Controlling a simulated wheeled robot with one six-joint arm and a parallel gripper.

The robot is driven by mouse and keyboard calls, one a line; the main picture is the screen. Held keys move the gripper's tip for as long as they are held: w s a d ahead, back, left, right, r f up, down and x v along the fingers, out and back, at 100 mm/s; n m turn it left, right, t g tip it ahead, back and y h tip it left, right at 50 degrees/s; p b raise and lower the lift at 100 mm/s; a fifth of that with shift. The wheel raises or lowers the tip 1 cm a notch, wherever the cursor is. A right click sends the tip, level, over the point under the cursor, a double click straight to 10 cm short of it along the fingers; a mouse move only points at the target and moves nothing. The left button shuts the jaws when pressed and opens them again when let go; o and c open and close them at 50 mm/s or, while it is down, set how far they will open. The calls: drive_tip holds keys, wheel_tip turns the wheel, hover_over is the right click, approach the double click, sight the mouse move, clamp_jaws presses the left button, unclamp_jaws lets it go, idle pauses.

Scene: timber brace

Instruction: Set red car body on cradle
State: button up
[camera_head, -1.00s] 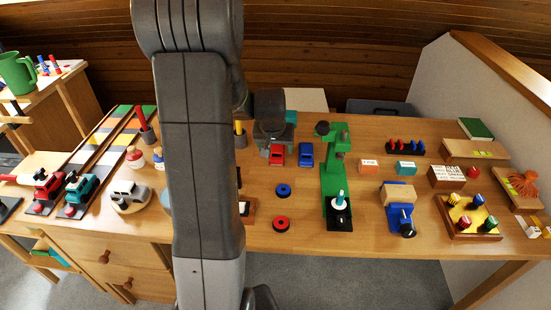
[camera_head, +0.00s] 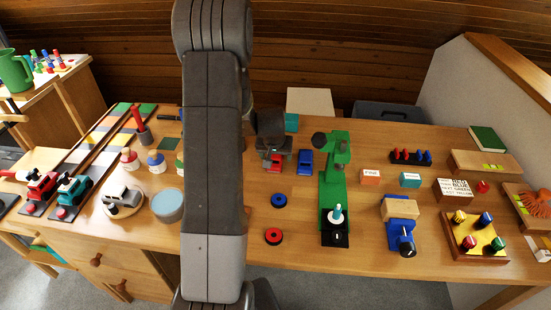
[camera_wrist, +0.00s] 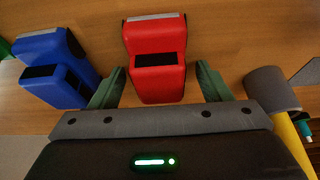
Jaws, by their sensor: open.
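The red car body (camera_head: 277,161) sits on the table, partly covered by my gripper (camera_head: 272,147) in the head view. In the wrist view the red car body (camera_wrist: 155,50) lies ahead, its near end between the two green fingertips of my gripper (camera_wrist: 158,80). The fingers are open, with a gap on each side of the car. The blue car body (camera_head: 305,161) sits close to its right in the head view; it also shows in the wrist view (camera_wrist: 58,70), next to one finger. I cannot identify the cradle; my arm hides part of the table.
A green press (camera_head: 333,185) stands right of the cars. Red (camera_head: 273,236) and blue (camera_head: 279,201) rings lie in front. A grey cylinder (camera_wrist: 272,88) with a yellow post is close to one finger in the wrist view. Bare table lies between rings and press.

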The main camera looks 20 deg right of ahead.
drive_tip(key=c, duration=1.1)
